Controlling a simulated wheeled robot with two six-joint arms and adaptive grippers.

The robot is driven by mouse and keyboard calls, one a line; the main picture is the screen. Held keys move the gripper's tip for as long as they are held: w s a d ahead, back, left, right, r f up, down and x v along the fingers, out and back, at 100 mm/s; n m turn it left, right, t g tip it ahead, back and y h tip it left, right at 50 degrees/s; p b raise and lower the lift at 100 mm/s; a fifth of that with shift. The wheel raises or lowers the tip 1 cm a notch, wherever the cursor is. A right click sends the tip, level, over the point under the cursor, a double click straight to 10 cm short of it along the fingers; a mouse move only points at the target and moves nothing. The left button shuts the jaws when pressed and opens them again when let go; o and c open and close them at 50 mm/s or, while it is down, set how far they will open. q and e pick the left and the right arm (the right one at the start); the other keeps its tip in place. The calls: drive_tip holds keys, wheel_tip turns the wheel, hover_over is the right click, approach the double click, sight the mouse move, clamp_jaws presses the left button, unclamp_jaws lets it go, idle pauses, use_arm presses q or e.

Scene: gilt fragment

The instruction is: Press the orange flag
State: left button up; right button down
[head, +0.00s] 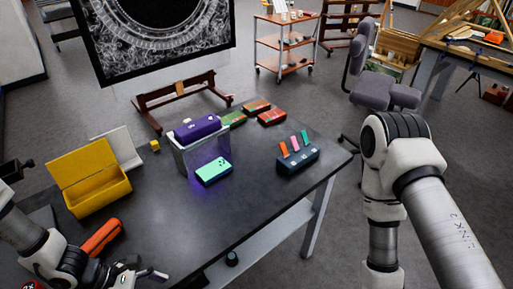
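The orange flag (284,149) stands upright, leaning slightly, at the left end of a dark blue box (298,161). A pink flag (295,143) and a teal flag (304,136) stand beside it on the same box. The box sits near the right edge of the dark table. My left gripper (142,275) is low at the bottom left, over the table's near side, well away from the flags. Whether its fingers are open or shut is unclear. My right arm comes down at the right, off the table; its gripper is out of the picture.
The dark table (230,225) has clear room in front of the flag box. A mint-green block (214,172) and a purple roll (197,127) on a stand are left of it. An open yellow box (97,197) and an orange case (101,238) lie farther left.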

use_arm(q)
drive_tip(key=s+a+f+m+g+y+b, duration=0.2)
drive_tip(key=s+f+m+g+y, duration=0.1)
drive_tip(key=s+f+m, duration=0.3)
drive_tip(key=s+a+f+m+g+y+b, duration=0.1)
drive_tip(key=s+a+f+m+g+y, duration=0.15)
drive_tip(key=s+f+y, duration=0.4)
drive_tip(key=w+f+m+t, duration=0.1)
drive_tip(key=m+t, duration=0.1)
drive_tip(key=m, duration=0.1)
drive_tip(key=w+f+m+t, duration=0.1)
drive_tip(key=m+t, duration=0.1)
drive_tip(key=m, duration=0.2)
drive_tip(key=w+f+m+t+b, duration=0.1)
drive_tip(key=w+m+t, duration=0.1)
drive_tip(key=m, duration=0.1)
drive_tip(key=shift+a+m+h, duration=0.25)
drive_tip(key=shift+a+h, duration=0.05)
drive_tip(key=shift+h, duration=0.05)
